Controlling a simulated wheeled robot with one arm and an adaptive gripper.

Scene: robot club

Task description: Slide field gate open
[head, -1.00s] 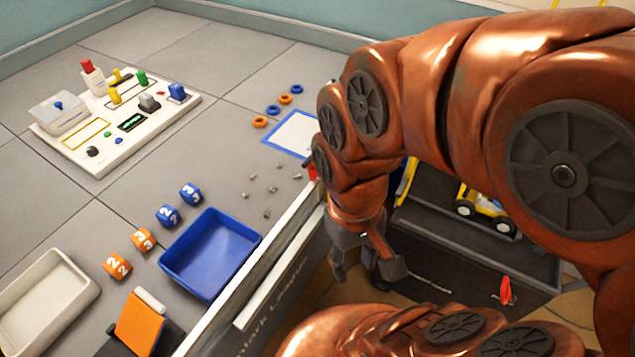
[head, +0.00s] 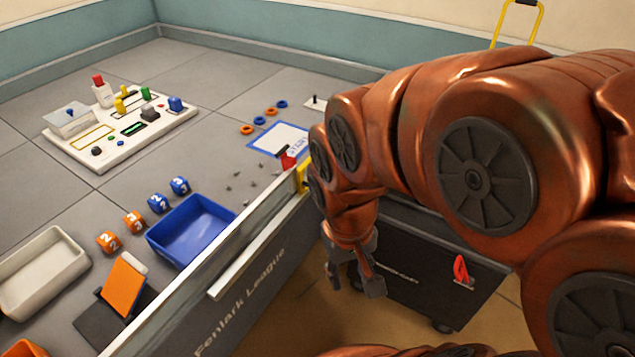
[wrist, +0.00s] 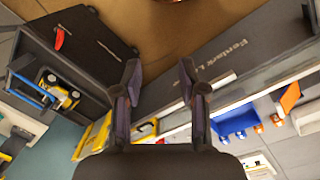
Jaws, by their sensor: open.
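The grey field wall (head: 262,292) with "Fenlark League" lettering runs along the near side of the raised field, and also crosses the right of the wrist view (wrist: 185,92). A pale bar (head: 245,268) sits on its upper face. I cannot tell surely which section is the sliding gate. A yellow part (head: 303,177) and a red piece (head: 287,160) sit at the wall's far end. My gripper (head: 353,276) hangs fingers down, open and empty, in front of the wall and apart from it. It also shows open in the wrist view (wrist: 158,78).
A dark wheeled case (head: 425,270) with a red tag (head: 461,269) stands right of my gripper. On the field are a blue tray (head: 190,235), a white tray (head: 42,270), numbered cubes, small rings and a control board (head: 120,130). Bare floor lies below my gripper.

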